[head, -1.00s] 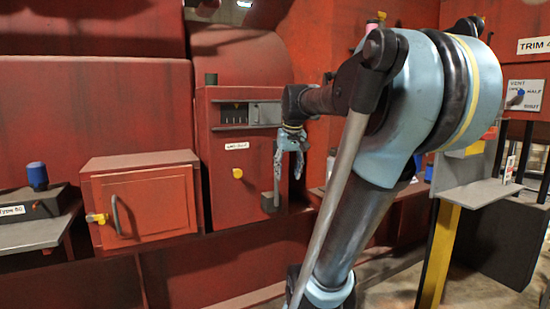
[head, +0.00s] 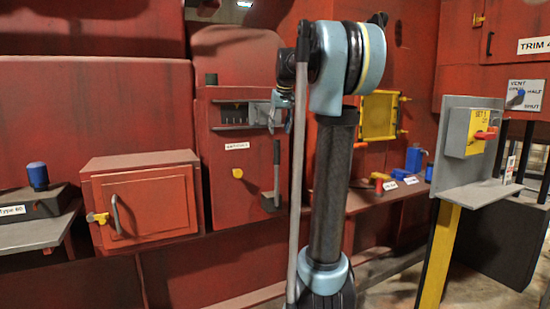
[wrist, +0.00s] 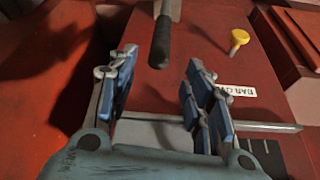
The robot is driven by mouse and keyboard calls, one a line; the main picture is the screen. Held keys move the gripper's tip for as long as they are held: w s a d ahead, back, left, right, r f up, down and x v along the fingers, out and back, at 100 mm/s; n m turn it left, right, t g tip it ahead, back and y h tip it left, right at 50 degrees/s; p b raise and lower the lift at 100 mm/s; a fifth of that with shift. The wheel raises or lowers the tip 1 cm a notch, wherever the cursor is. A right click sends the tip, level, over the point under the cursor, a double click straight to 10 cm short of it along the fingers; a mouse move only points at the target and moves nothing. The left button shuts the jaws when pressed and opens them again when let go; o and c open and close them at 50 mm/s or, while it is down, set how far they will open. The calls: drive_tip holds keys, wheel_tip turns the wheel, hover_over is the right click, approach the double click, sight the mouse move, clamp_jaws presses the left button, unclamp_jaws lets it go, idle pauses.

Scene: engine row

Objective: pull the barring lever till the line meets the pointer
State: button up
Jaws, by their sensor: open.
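The barring lever (head: 276,175) stands nearly upright, a grey bar with a black grip, low on the right of the red cabinet front. In the wrist view its black grip (wrist: 162,42) points towards my gripper (wrist: 161,65), lying just beyond and between the fingertips, apart from them. My gripper is open and empty; in the head view it (head: 280,115) hangs above the lever, before the right end of the indicator window (head: 232,113). That window is a dark slot with pale tick marks. I cannot make out which mark is the line or the pointer.
A yellow knob (head: 237,173) sits left of the lever, below a white label (head: 237,146). A red box (head: 145,200) with a handled door is at left. A grey panel stand (head: 470,160) with a yellow switch box is at right.

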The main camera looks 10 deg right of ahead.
sight(276, 154)
drive_tip(key=x, duration=1.4)
drive_tip(key=shift+w+f, duration=0.1)
drive_tip(key=shift+f, duration=0.1)
clamp_jaws()
